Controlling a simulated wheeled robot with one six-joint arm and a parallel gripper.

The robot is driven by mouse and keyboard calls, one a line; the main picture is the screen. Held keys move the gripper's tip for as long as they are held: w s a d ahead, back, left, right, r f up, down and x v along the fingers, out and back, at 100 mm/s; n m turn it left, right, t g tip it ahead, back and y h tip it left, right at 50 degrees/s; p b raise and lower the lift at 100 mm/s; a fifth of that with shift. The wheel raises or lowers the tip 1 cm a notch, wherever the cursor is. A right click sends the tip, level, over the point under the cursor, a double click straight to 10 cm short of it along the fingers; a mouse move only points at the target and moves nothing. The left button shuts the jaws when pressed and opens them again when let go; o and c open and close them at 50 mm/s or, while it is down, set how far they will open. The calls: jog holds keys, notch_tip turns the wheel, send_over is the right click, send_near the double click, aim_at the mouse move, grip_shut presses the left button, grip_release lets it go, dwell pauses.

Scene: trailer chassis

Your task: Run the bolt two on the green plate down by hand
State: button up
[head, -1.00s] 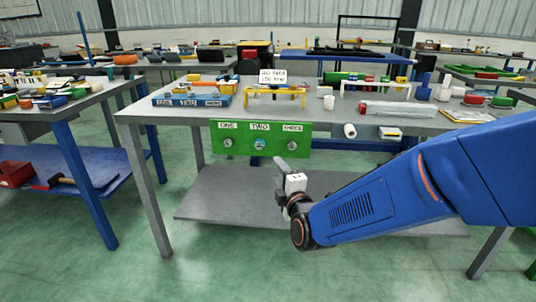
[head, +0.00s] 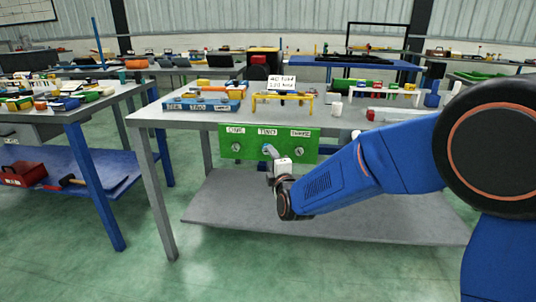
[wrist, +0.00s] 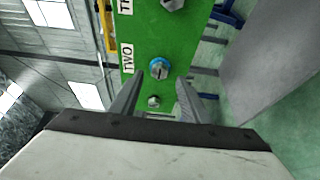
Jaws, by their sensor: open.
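The green plate (head: 250,155) hangs on the front edge of the workbench, with labels ONE, TWO and THREE over three bolts. Bolt two (wrist: 159,65) has a grey head with a slot and a blue ring around it, beside the TWO label in the wrist view. My gripper (wrist: 161,80) is open, its two fingers pointing at the plate on either side of the line to bolt two. Nothing is between the fingers. In the head view my gripper (head: 271,153) partly covers bolt two. I cannot tell how far the fingertips are from the bolt.
Bolt one (head: 236,147) and bolt three (head: 299,148) sit left and right of bolt two. Above on the bench (head: 205,117) are a blue labelled block (head: 203,105), a yellow stand (head: 283,99) and a sign (head: 281,84). A grey lower shelf (head: 230,205) lies below.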

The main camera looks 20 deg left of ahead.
jog(key=shift+x, duration=2.3)
jog(key=c, duration=1.1)
